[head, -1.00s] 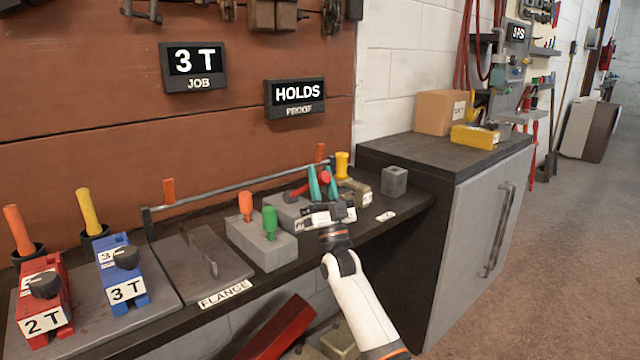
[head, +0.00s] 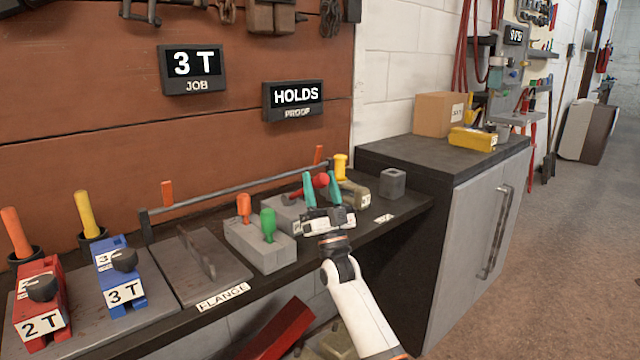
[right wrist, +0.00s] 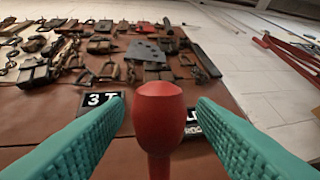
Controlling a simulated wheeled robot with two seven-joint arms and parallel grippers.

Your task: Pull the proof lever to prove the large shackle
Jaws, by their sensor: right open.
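A red-knobbed lever (head: 320,181) stands at the back of the bench in the head view. In the right wrist view its red knob (right wrist: 160,105) is upright between my fingers, with a gap on each side. My right gripper (head: 322,180) is open around the knob, its teal fingers (right wrist: 160,125) apart. The gripper partly hides the lever's base. A dark sign (head: 294,98) on the wall reads HOLDS over PROOF, and another (head: 193,69) reads 3 T over JOB. I cannot make out the large shackle for certain. My left gripper is not in view.
A grey block with orange and green handles (head: 269,224) stands left of my gripper. A yellow-knobbed tool (head: 340,166) and a small grey block (head: 391,182) are close on the right. Red (head: 41,305) and blue (head: 121,275) units sit at the far left. A long rail runs behind.

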